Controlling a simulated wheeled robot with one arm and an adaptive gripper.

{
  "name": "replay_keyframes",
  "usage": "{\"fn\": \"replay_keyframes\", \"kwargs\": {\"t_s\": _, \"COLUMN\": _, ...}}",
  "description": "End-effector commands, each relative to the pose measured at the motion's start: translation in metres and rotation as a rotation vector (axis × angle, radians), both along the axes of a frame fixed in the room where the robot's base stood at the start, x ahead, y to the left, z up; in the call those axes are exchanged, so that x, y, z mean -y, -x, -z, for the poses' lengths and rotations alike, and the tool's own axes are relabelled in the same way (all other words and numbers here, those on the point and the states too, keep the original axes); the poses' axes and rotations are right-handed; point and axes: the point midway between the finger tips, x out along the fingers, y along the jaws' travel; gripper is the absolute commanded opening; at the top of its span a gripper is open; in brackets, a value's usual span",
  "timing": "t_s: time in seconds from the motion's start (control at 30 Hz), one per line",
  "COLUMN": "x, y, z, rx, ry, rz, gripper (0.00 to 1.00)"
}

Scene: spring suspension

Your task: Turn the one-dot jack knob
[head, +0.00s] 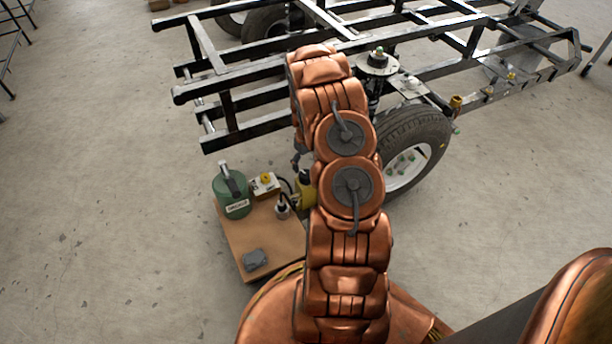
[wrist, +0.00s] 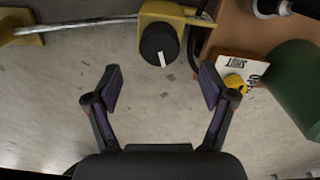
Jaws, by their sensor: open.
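In the wrist view a round black knob (wrist: 159,45) with a white line on its face sits on a yellow body (wrist: 178,12). I cannot make out any dots on it. My gripper (wrist: 162,78) is open and empty, its two fingers on either side below the knob in the picture, apart from it. In the head view a yellow jack body (head: 305,188) stands beside the board, partly hidden by my arm. My gripper is mostly hidden behind my arm there.
A wooden board (head: 240,249) holds a green canister (head: 235,207), a box with a yellow knob (head: 265,180) and a grey pad (head: 254,259). The box label (wrist: 240,69) is close to my right finger in the wrist view. A metal rod (wrist: 90,24) runs left. A black frame (head: 235,75) and wheel (head: 420,130) stand behind.

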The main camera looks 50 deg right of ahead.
Motion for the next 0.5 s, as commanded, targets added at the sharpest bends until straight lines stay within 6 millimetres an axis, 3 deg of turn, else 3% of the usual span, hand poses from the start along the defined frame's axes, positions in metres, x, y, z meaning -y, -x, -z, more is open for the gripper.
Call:
{"fn": "replay_keyframes", "kwargs": {"t_s": 0.27, "x": 0.001, "y": 0.000, "z": 0.022, "rx": 0.001, "ry": 0.000, "rz": 0.000, "gripper": 0.82}}
{"fn": "replay_keyframes", "kwargs": {"t_s": 0.5, "x": 0.000, "y": 0.000, "z": 0.058, "rx": 0.000, "ry": -0.002, "rz": -0.001, "gripper": 0.82}}
